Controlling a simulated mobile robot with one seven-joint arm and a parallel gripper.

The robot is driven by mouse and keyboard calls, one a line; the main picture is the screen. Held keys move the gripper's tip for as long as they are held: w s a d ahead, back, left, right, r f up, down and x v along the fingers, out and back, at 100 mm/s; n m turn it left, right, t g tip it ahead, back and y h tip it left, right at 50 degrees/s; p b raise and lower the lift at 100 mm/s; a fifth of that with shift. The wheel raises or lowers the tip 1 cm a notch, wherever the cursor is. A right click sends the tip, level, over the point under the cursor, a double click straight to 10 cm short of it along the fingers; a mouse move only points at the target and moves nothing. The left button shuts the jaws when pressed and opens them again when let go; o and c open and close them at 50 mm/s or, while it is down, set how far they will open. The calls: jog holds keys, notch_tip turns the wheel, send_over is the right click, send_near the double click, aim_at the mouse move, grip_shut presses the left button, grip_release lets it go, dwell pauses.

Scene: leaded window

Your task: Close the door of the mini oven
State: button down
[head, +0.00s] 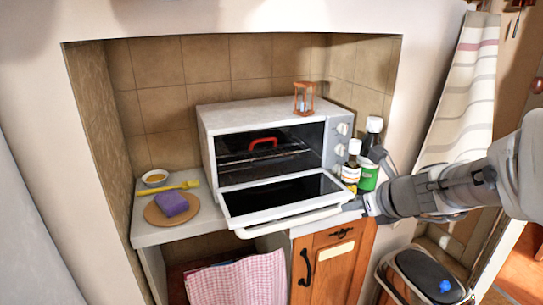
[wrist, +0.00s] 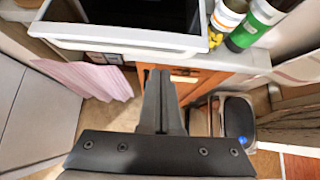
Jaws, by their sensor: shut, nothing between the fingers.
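The white mini oven (head: 262,118) stands on the counter in the niche. Its door (head: 232,205) is folded down and open, jutting forward with a dark glass pane and a pale handle bar (head: 288,222) on its front edge. The oven's inside shows a rack and a red item (head: 263,142). The door also shows at the top of the wrist view (wrist: 120,35). My gripper (head: 364,204) is shut and empty, just right of the door's front right corner. In the wrist view, its closed fingers (wrist: 159,73) sit below the door's front edge in the picture; I cannot tell whether they touch it.
Bottles (head: 371,145) stand right of the oven, close to my gripper. An hourglass (head: 303,98) is on top of the oven. A purple sponge (head: 172,203) on a round board (head: 155,214) and a small bowl (head: 155,178) are at left. A bin (head: 425,275) stands below right.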

jog(key=b, duration=0.4)
send_near(331, 210)
jog(key=w+a+f, duration=0.2)
jog(key=a+f, duration=0.1)
jog(key=shift+w+a+f, duration=0.1)
jog(key=shift+w+a, duration=0.1)
jog(key=shift+w, duration=0.2)
jog(key=shift+w+a+f, duration=0.15)
jog(key=shift+w, duration=0.2)
